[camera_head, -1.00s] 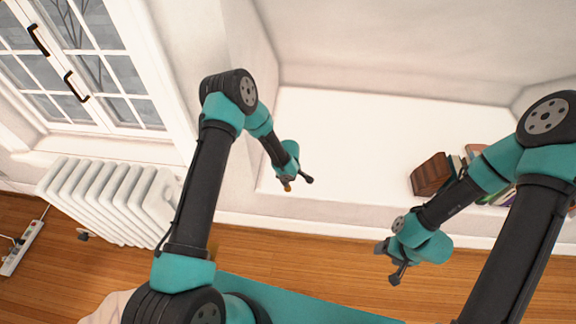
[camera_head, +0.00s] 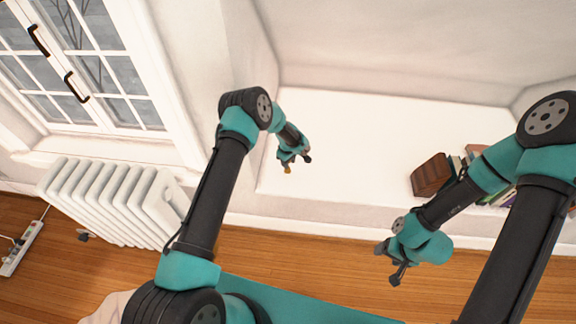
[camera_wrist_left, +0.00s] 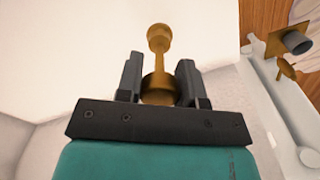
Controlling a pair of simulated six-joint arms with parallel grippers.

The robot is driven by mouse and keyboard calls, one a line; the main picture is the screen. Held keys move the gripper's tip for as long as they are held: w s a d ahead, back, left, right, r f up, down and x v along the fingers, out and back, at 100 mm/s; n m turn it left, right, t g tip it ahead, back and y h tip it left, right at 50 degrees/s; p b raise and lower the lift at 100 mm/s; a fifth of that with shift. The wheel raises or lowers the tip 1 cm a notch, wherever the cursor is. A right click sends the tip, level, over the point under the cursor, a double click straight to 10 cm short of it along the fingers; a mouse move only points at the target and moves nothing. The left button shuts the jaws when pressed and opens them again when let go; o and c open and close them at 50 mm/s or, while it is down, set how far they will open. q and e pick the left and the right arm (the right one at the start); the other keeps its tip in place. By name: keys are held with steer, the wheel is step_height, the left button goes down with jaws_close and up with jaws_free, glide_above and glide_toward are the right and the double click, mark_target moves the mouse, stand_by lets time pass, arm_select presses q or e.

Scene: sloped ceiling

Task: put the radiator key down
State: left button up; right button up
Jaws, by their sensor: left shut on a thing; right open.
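The radiator key is a small brass piece (camera_wrist_left: 157,60) in the left wrist view, with a round knob at one end and a thicker round part between the fingers. My left gripper (camera_wrist_left: 158,85) is shut on that thicker part. In the head view my left gripper (camera_head: 296,161) is over the white ledge, and only a speck of brass shows at its fingertips. I cannot tell whether the key touches the ledge. My right gripper (camera_head: 389,264) is open and empty, in front of the ledge's front edge at the right.
The white ledge (camera_head: 350,125) is mostly bare. A brown box (camera_head: 430,175) and several books stand at its right. A white radiator (camera_head: 110,195) is under the window at left.

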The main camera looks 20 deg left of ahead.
stand_by(0.3)
arm_select(q)
steer(key=shift+w, duration=0.25)
steer(key=shift+a+f, duration=0.1)
steer(key=shift+f, duration=1.65)
steer(key=shift+f, duration=0.1)
steer(key=o, duration=1)
steer(key=shift+c, duration=0.2)
step_height(320, 180, up, 12)
steer(key=shift+r, duration=0.1)
